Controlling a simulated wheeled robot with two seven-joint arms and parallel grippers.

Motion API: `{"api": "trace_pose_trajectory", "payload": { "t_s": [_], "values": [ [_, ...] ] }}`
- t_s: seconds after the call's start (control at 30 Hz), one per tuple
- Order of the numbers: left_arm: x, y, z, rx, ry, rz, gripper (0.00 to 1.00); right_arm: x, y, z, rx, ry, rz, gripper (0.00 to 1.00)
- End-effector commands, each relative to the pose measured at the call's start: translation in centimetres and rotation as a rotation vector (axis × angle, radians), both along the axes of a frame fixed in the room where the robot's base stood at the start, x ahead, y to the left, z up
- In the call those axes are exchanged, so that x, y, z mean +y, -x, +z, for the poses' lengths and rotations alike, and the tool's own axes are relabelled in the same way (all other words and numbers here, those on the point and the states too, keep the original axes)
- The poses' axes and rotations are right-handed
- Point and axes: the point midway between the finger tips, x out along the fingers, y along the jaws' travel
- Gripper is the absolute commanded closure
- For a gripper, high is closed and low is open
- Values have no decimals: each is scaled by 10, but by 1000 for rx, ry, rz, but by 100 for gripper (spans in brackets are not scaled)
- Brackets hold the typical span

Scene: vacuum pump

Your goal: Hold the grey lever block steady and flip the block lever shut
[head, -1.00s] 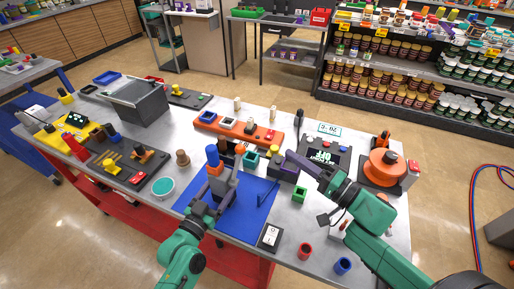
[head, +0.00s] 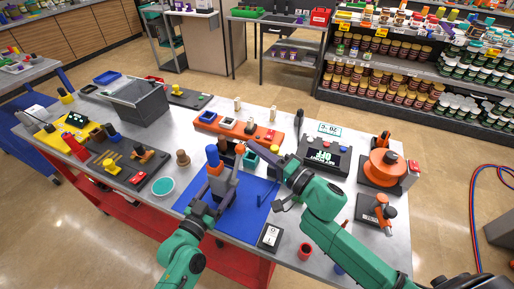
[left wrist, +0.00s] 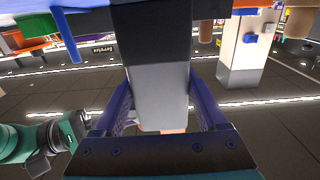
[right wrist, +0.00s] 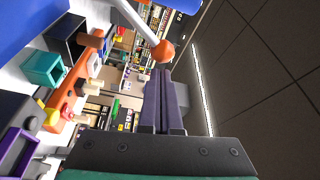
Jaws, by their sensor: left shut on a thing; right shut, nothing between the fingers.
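The grey lever block (head: 222,188) stands upright on the blue mat (head: 254,205), with a blue cylinder (head: 212,155) above it. My left gripper (head: 213,200) is shut on the block; the left wrist view shows the grey body (left wrist: 158,75) between its fingers (left wrist: 160,105). The block lever is a silver rod ending in an orange ball (head: 240,149); the ball also shows in the right wrist view (right wrist: 163,51). My right gripper (head: 254,158) is shut and empty, its fingertips (right wrist: 160,75) close to the ball. I cannot tell whether they touch it.
Behind the block stands an orange tray (head: 265,134) of parts, with a teal open box (head: 250,160) nearby. A black panel with buttons (head: 325,153) and an orange reel (head: 384,167) stand to the right. A red cup (head: 305,250) is at the front edge.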

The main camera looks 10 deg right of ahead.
Motion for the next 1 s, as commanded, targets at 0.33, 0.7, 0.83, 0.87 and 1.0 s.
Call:
{"api": "trace_pose_trajectory", "payload": {
  "t_s": [0.33, 0.7, 0.83, 0.87, 1.0],
  "values": [
    [0, 0, 0, -1, 1, 0, 99, 2, 3, 3, -38, 29, 1, 100],
    [0, 0, 0, -1, 1, 0, 99, 5, 6, 6, -79, 59, 2, 100],
    [0, 0, 1, -1, 1, 0, 99, 6, 8, 7, -97, 73, 2, 100],
    [0, 0, 1, -1, 1, 0, 99, 6, 8, 7, -102, 76, 2, 100],
    [0, 0, 1, -1, 1, 0, 99, 7, 10, 9, -123, 92, 2, 100]
  ]
}}
